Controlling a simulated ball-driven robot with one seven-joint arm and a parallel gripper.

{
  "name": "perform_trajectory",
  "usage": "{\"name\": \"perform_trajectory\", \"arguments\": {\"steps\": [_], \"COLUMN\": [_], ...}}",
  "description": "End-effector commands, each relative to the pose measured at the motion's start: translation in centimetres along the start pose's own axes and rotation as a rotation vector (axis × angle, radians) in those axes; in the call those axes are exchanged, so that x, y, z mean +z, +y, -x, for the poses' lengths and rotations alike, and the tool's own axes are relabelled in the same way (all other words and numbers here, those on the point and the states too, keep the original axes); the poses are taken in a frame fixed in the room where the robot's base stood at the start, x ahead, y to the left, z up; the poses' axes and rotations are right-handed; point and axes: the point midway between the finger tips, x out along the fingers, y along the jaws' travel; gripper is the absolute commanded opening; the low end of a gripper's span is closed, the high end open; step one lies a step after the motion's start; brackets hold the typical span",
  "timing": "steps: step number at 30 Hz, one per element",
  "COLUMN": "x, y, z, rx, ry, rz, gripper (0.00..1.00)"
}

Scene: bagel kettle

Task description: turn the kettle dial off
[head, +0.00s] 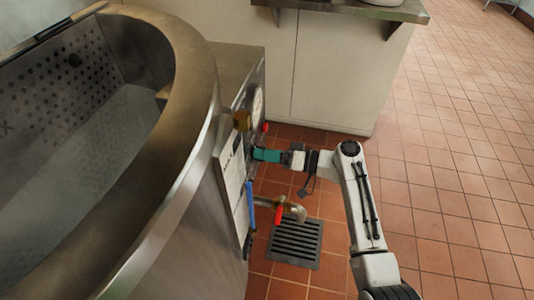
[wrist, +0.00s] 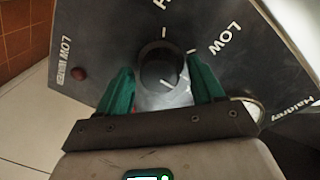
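The kettle (head: 190,170) is a large steel vessel filling the left of the head view. Its dial (wrist: 160,68) is a round black knob on a dark panel (wrist: 225,62) marked LOW in the wrist view. My gripper (head: 258,154) is at the kettle's side panel in the head view, where the dial is hidden. In the wrist view my gripper (wrist: 162,88) has its two green fingers apart, one on each side of the dial. Whether the fingers touch the dial I cannot tell.
A round gauge (head: 257,106) sits above my gripper on the kettle's side. A valve with a red handle (head: 279,215) sticks out below, over a floor drain (head: 294,243). A counter (head: 340,60) stands behind. Tiled floor (head: 460,180) at right is clear.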

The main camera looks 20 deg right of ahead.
Motion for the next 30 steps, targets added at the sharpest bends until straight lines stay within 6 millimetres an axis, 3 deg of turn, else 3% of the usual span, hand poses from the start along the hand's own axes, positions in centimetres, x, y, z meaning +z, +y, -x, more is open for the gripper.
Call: {"name": "perform_trajectory", "arguments": {"steps": [11, 24, 30], "x": [0.0, -0.1, 0.0], "y": [-0.1, -0.1, 0.0], "z": [0.6, 8.3, 10.4], "rx": [-0.001, 0.001, 0.0], "ry": [-0.001, 0.001, 0.0], "rz": [0.001, 0.001, 0.0], "gripper": [0.71, 0.71, 0.71]}}
